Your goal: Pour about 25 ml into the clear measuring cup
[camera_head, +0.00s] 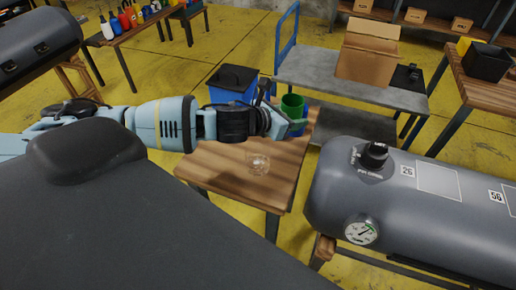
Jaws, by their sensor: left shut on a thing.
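The clear measuring cup (258,163) stands on the small wooden table (215,163), near its middle. It is small and transparent, and I cannot make out any liquid in it. My left gripper (291,121) reaches in from the left over the table's far right part. It is shut on a green cup (292,103), whose open top faces up and which looks roughly upright. The fingers hide part of this cup, and its contents cannot be seen. The green cup is behind and to the right of the measuring cup, apart from it. My right gripper is not in view.
A blue bin with a black lid (232,79) stands behind the table. A grey cart (330,82) carries an open cardboard box (368,52). Another dark tube (38,45) is far left.

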